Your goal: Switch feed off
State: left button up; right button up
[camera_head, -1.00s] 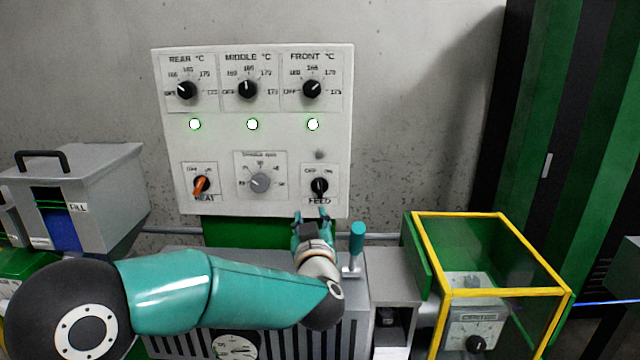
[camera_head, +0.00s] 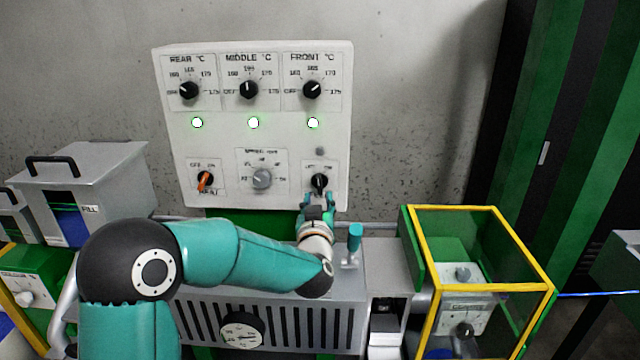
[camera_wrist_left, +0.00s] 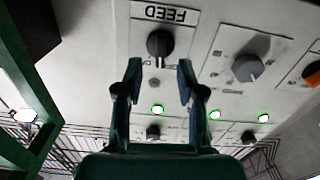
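The black FEED knob (camera_head: 319,181) sits at the lower right of the white control panel (camera_head: 225,140). In the left wrist view the FEED knob (camera_wrist_left: 160,44) shows upside down under its FEED label, just beyond the fingertips. My left gripper (camera_head: 318,198) is just below and in front of the knob in the head view. In the left wrist view my left gripper (camera_wrist_left: 158,72) has its two fingers spread apart with nothing between them. The fingers look close to the knob; I cannot tell whether they touch it. My right gripper is not in view.
An orange HEAT knob (camera_head: 204,181) and a grey speed knob (camera_head: 262,179) are on the panel left of FEED. A teal-topped lever (camera_head: 355,238) stands right of my gripper. A yellow-framed guard box (camera_head: 480,285) is at the right.

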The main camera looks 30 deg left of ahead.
aim_at(320, 188)
pick_arm(q)
jog(key=p+x, duration=0.1)
jog(key=x, duration=0.5)
grip_shut()
